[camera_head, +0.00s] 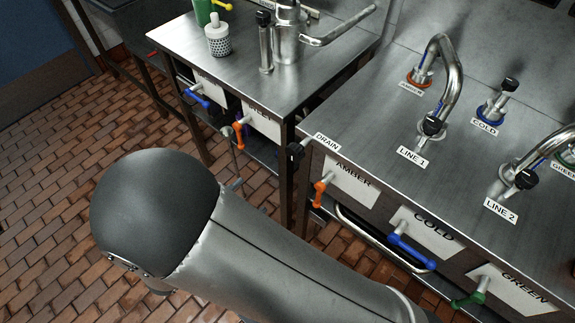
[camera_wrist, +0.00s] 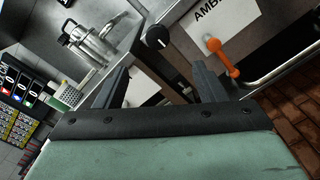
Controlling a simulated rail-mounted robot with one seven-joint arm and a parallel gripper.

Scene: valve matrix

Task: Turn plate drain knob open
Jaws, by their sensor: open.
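The black drain knob (camera_head: 296,150) sits at the front left corner of the right steel counter, next to a DRAIN label (camera_head: 327,142). In the wrist view the knob (camera_wrist: 157,37) shows on a short stem, beyond my gripper's fingertips and about midway between them. My gripper (camera_wrist: 161,75) is open, with its two dark fingers apart and nothing between them. It does not touch the knob in this view. In the head view most of my gripper is hidden behind my arm.
An orange valve handle (camera_head: 319,193) under an AMBER label (camera_head: 350,181) is close to the right of the knob. A blue handle (camera_head: 411,252) and a green handle (camera_head: 469,298) follow along the front. The left steel table (camera_head: 240,75) stands beside, with a narrow gap. Brick floor lies in front.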

